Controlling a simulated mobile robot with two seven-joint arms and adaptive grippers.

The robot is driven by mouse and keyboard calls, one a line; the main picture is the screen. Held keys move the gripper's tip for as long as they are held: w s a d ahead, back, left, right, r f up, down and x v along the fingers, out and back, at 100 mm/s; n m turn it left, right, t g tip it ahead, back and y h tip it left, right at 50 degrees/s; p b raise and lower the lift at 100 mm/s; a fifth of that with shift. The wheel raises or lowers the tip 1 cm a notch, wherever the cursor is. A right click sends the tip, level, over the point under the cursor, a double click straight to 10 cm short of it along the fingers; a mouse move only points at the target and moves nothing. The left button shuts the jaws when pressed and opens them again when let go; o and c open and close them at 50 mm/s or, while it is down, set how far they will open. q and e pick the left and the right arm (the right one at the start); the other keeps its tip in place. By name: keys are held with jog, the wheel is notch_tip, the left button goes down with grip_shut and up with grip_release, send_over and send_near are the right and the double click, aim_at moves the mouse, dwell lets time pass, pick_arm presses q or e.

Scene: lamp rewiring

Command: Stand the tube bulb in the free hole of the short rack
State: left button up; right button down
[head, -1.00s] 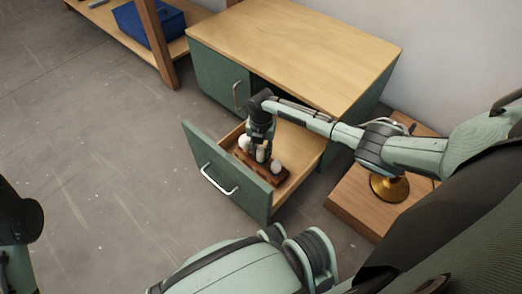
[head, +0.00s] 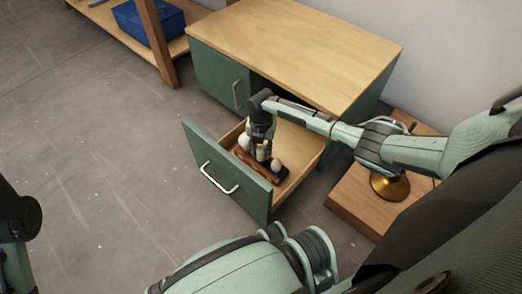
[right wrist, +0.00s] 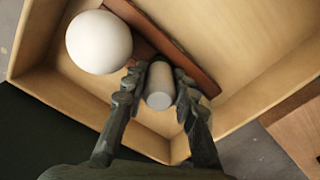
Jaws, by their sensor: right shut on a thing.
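My right gripper (head: 262,150) is down inside the open drawer, over the short rack. It is shut on the tube bulb, a pale cylinder (right wrist: 159,86) seen between both fingers in the right wrist view. The short rack (head: 250,171) is a reddish-brown wooden strip on the drawer floor; it also shows in the right wrist view (right wrist: 180,50). A white round bulb (head: 243,141) is at its left end, large in the right wrist view (right wrist: 98,42). Another pale bulb (head: 276,164) is near its right end. The fingers hide the hole; I cannot tell whether the tube bulb is seated.
The drawer (head: 226,175) is pulled out of a green cabinet with a wooden top (head: 300,45), so its walls surround the gripper. A brass lamp base (head: 390,187) stands on a low wooden platform (head: 350,195) at right. A blue bin (head: 148,22) is on a shelf.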

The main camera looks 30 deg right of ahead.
jog(key=c, duration=1.1)
grip_release()
jog(key=shift+c, duration=0.2)
jog(key=shift+r, duration=0.1)
notch_tip(320, 180, up, 12)
jog(key=shift+f, duration=0.1)
